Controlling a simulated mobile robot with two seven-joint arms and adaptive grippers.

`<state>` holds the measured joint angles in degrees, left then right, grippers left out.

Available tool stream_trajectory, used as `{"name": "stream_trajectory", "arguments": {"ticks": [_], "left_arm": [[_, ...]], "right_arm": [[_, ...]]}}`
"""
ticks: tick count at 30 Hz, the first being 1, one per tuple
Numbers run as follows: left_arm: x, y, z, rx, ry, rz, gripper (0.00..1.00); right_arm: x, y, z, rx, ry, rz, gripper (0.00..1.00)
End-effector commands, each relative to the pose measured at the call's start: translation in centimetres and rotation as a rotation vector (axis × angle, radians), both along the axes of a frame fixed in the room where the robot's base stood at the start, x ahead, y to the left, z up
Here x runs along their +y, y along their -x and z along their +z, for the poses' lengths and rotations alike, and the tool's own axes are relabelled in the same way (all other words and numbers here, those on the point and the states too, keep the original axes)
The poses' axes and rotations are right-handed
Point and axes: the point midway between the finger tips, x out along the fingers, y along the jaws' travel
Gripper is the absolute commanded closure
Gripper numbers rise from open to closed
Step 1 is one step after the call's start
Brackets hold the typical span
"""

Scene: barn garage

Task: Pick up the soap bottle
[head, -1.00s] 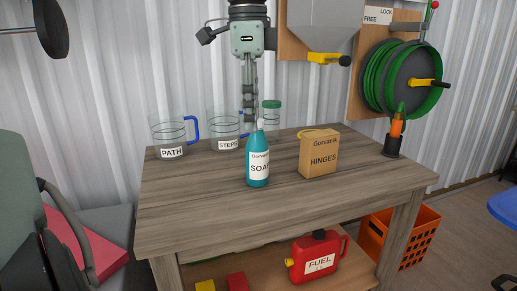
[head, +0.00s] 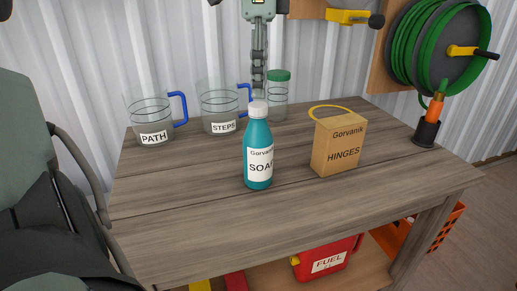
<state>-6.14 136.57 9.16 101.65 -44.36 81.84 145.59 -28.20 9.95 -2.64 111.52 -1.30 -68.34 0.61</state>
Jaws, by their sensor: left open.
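The soap bottle (head: 258,149) is teal with a white cap and a white label. It stands upright on the wooden table (head: 200,224), near the middle of the head view. My left gripper (head: 117,245) is at the lower left, dark and partly cut off by the view. It is open and holds nothing visible. It is left of the bottle, well apart from it, by the table's left edge. My right gripper is not in view.
A hinges box (head: 338,145) stands close right of the bottle. Clear mugs labelled PATH (head: 152,118) and STEPS (head: 219,108) and a green-lidded jar (head: 278,97) stand behind. A chain (head: 259,55) hangs at the back. The table's front left is clear.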

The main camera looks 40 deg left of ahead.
Motion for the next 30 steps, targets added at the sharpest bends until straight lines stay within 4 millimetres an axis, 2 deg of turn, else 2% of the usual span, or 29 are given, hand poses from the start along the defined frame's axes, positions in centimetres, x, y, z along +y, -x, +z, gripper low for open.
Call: {"name": "stream_trajectory", "arguments": {"ticks": [10,14,20,30], "left_arm": [[0.0,0.6,-4.8,0.002,0.002,0.0,0.44],[0.0,0.5,-5.6,0.0,0.001,0.0,0.44],[0.1,0.5,-5.6,-0.001,0.001,0.001,0.44],[0.0,0.5,-5.6,-0.001,0.001,0.001,0.85]], "right_arm": [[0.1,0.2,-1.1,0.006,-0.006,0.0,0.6],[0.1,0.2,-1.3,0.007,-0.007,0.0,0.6],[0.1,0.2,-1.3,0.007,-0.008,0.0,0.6],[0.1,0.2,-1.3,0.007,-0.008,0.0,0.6]]}}
